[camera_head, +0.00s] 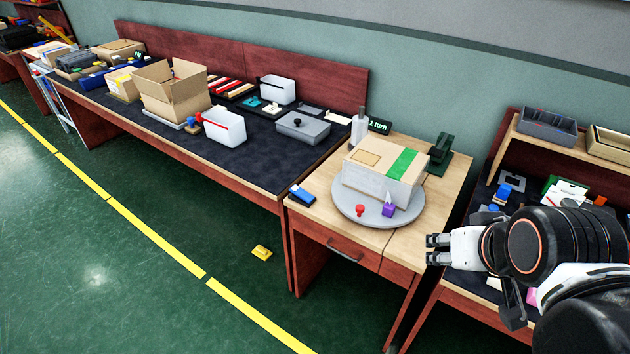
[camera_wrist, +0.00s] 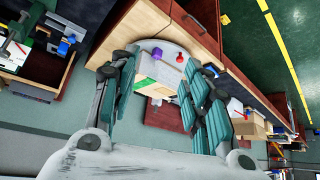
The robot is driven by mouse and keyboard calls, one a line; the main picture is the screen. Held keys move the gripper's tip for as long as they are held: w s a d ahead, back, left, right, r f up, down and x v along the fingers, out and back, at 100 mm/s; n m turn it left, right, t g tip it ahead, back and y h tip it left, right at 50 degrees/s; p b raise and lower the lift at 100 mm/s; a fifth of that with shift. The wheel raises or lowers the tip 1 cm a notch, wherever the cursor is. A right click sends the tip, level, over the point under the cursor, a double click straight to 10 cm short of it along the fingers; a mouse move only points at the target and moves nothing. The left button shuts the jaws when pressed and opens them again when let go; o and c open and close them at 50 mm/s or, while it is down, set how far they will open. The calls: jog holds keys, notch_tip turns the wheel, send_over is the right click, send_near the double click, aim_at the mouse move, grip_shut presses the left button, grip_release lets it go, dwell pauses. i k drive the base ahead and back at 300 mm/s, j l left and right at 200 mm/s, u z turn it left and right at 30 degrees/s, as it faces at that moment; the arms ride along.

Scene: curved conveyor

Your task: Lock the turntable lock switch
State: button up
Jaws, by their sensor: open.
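The grey round turntable (camera_head: 346,205) sits on the wooden table and carries a taped cardboard box (camera_head: 372,185). At its front edge are a small red knob-like piece (camera_head: 360,209) and a purple block (camera_head: 388,210). I cannot tell for sure which part is the lock switch. My gripper (camera_head: 432,249) is open and empty, right of and in front of the turntable, apart from it. In the wrist view, the box (camera_wrist: 160,72), the purple block (camera_wrist: 147,48) and the red piece (camera_wrist: 180,58) show beyond and between the open fingers.
A blue and black item (camera_head: 302,196) lies at the table's left edge. A "1 turn" sign (camera_head: 379,125), a white bottle (camera_head: 359,127) and a dark green device (camera_head: 440,150) stand behind the turntable. A cluttered shelf bench is at right. A yellow piece (camera_head: 261,252) lies on the floor.

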aim_at(297, 190)
jog(key=i+j+u, duration=0.15)
jog(key=i, duration=0.35)
jog(key=i+j+u, duration=0.1)
jog(key=i, duration=0.4)
jog(key=j, duration=0.1)
